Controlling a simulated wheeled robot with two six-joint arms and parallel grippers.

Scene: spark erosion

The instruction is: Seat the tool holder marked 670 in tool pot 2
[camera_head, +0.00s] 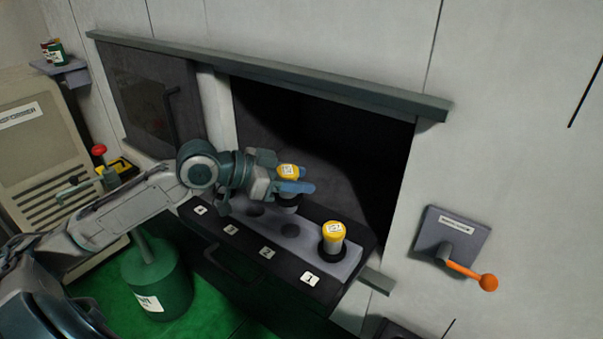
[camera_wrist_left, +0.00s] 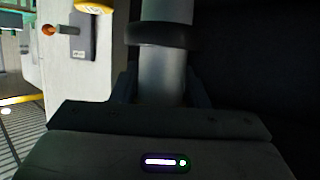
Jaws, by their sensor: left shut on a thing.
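My left gripper (camera_head: 292,187) is shut on a yellow-capped tool holder (camera_head: 288,171), held upright over the back part of the tool rack (camera_head: 345,273). Its cap marking is too small to read. In the left wrist view the held holder's grey shaft with a dark collar (camera_wrist_left: 164,72) stands between the fingers. Tool pot 2 (camera_head: 290,230) is a dark round hole behind the plate marked 2 and looks empty. The held holder's lower end appears above the rack; its exact alignment with the pot cannot be told. My right gripper is out of view.
Another yellow-capped holder (camera_head: 334,232) stands in pot 1, to the right. Pot 3 (camera_head: 256,208) looks empty. The dark cabinet opening (camera_head: 330,140) lies behind. A switch with an orange handle (camera_head: 470,271) is on the right wall. A green drum (camera_head: 157,278) stands below my left arm.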

